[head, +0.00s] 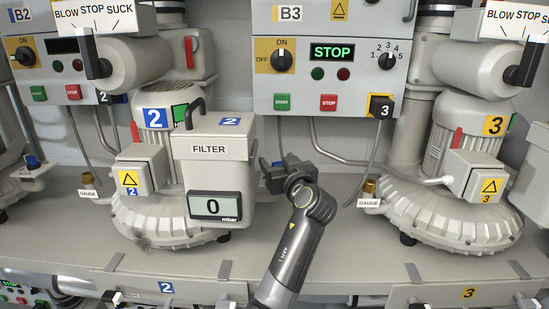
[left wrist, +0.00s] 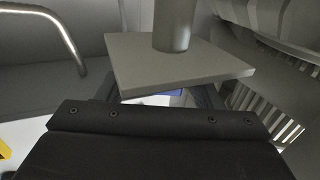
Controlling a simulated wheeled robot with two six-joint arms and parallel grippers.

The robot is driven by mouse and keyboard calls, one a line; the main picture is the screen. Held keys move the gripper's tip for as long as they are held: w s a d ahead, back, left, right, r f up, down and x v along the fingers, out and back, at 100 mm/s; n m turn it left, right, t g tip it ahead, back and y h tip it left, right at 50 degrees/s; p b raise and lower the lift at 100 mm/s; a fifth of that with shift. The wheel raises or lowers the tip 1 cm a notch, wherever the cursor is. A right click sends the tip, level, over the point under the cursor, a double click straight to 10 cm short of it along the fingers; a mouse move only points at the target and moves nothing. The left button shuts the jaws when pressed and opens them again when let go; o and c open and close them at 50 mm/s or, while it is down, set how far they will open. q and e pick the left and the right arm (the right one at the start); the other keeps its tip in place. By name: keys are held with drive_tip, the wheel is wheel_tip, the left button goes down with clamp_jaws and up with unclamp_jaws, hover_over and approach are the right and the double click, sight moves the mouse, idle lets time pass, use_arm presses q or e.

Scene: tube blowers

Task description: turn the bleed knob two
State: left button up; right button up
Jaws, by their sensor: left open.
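My left gripper (head: 272,170) is just right of the FILTER box in the head view, and it is open. In the left wrist view a grey square plate (left wrist: 160,68) with a round post stands just beyond the dark jaw body. A blue part (left wrist: 167,93) shows under the plate, between the jaws; it looks like the bleed knob of blower two, mostly hidden. My right gripper is not in view.
The FILTER box (head: 212,165), with a display reading 0 mbar, stands close left of the gripper, in front of blower two (head: 150,222). Blower three (head: 440,215) is at the right. Panel B3 (head: 330,75) hangs behind, showing STOP. The shelf around my arm is mostly clear.

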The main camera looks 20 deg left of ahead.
use_arm(q)
drive_tip(key=shift+s+d+r, duration=0.2)
drive_tip(key=shift+s+d, duration=0.1)
drive_tip(key=shift+d, duration=0.05)
drive_tip(key=c, duration=0.5)
drive_tip(key=shift+a, duration=0.1)
drive_tip(key=c, duration=0.5)
drive_tip(key=shift+w+f+b, duration=0.1)
drive_tip(key=shift+f+b, duration=0.1)
drive_tip(key=shift+b, duration=0.4)
drive_tip(key=n+g+y+b, duration=0.4)
drive_tip(key=g+b, duration=0.1)
drive_tip(key=b, duration=0.3)
drive_tip(key=shift+w, duration=0.1)
drive_tip(key=shift+a+r+n+g+y+b, duration=0.1)
drive_tip(key=shift+n+g+y+b, duration=0.7)
drive_tip(key=shift+n+g+b, duration=0.6)
drive_tip(key=shift+g, duration=0.8)
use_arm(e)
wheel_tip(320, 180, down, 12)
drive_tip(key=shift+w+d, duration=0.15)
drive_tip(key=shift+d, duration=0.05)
use_arm(q)
drive_tip(key=shift+n+g+y, duration=0.3)
drive_tip(key=shift+n+g, duration=0.1)
drive_tip(key=shift+n, duration=0.1)
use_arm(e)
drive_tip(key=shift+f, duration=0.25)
